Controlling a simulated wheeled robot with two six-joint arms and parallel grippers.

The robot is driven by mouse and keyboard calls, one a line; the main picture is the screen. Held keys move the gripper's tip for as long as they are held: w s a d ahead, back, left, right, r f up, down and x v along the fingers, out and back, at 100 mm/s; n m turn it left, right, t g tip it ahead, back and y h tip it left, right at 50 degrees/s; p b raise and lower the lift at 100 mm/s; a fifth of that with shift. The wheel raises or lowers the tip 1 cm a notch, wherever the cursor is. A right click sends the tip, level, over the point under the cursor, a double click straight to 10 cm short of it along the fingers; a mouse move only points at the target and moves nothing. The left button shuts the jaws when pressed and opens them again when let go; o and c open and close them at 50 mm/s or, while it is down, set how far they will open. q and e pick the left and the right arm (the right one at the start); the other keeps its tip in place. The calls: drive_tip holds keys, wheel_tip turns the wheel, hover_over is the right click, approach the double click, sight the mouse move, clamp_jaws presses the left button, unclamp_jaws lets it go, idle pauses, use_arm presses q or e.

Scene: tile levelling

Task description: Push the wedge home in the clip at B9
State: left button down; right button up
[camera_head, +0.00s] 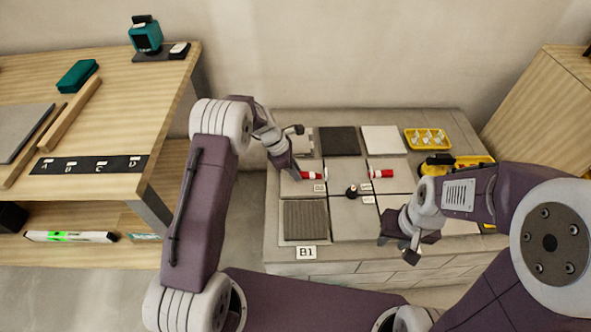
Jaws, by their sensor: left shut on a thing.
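A red wedge (313,175) with a white end lies at the seam between the grey tiles on the low block. My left gripper (298,174) reaches down from the left and is shut on this wedge at its left end. A second red wedge (382,174) with a white end lies further right. A small black object (352,191) stands on a tile between them. Small white labels, such as one beside the first wedge (319,188), are too small to read, so I cannot tell which marks B9. My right gripper (411,254) hangs over the front right tiles, its jaws unclear.
A ribbed tile (305,219) lies front left, above a B1 label (306,252). A dark tile (339,141) and a white tile (383,140) lie at the back. A yellow tray (428,138) holds several pale pieces. A wooden bench (120,110) stands left.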

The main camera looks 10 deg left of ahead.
sight(312, 175)
use_arm(q)
drive_tip(key=shift+d, duration=0.1)
drive_tip(key=shift+w+d+p, duration=0.2)
drive_tip(key=shift+d+p, duration=0.35)
drive_tip(key=shift+d, duration=0.45)
drive_tip(key=shift+w+d+p, duration=0.15)
drive_tip(key=shift+d+p, duration=0.15)
drive_tip(key=shift+d, duration=0.3)
drive_tip(key=shift+w+d+p, duration=0.15)
drive_tip(key=shift+d+p, duration=0.1)
drive_tip(key=shift+d, duration=0.3)
idle(1.2)
drive_tip(key=c, duration=1.2)
unclamp_jaws()
drive_tip(key=shift+c, duration=0.2)
drive_tip(key=shift+r, duration=0.1)
drive_tip(key=p+v, duration=0.4)
drive_tip(key=v, duration=0.4)
drive_tip(key=shift+s+a+r, duration=0.15)
drive_tip(key=shift+a+r, duration=0.05)
drive_tip(key=shift+r, duration=0.2)
